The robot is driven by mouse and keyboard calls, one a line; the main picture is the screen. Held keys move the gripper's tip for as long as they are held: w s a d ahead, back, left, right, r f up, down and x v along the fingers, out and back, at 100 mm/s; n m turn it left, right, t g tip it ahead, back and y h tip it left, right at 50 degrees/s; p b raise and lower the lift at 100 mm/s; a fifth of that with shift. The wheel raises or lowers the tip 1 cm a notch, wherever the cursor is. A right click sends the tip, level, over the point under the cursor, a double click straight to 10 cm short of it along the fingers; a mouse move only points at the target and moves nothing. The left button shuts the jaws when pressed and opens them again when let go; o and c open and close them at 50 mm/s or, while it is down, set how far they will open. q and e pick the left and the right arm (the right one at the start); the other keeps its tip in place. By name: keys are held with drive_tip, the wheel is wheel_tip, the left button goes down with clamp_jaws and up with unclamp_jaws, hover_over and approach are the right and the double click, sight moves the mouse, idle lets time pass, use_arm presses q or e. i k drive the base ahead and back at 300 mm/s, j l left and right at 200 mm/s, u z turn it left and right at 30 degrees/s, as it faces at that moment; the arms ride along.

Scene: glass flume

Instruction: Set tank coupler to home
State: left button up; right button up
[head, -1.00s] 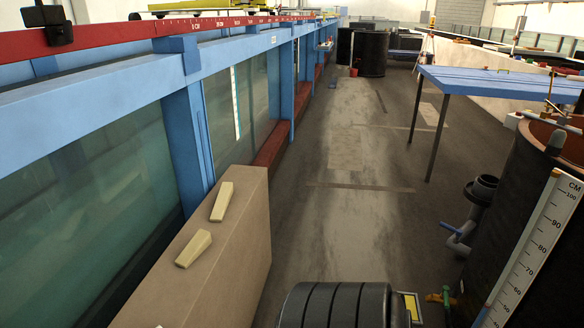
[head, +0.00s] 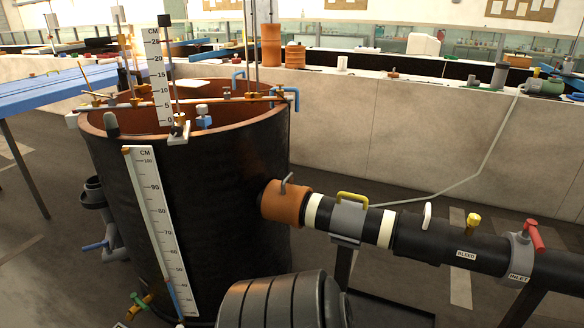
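The large dark tank (head: 190,190) with an orange-brown rim stands left of centre in the head view. An orange collar (head: 286,203) with a small grey lever joins its right side to a black pipe (head: 318,215). A grey sleeve (head: 348,219) with a yellow handle (head: 352,198) sits on the pipe between two pale bands. I cannot tell which of these fittings is named the tank coupler; I read no coupler or home label. Neither of my grippers is in view.
Right along the pipe are a white lever (head: 427,216), a yellow bleed knob (head: 473,222) and a red inlet handle (head: 534,236). A pale wall (head: 430,140) runs behind. A blue table (head: 35,90) stands at left. A scale (head: 160,225) is on the tank.

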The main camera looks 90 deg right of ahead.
sight(281, 202)
drive_tip(key=z, duration=2.75)
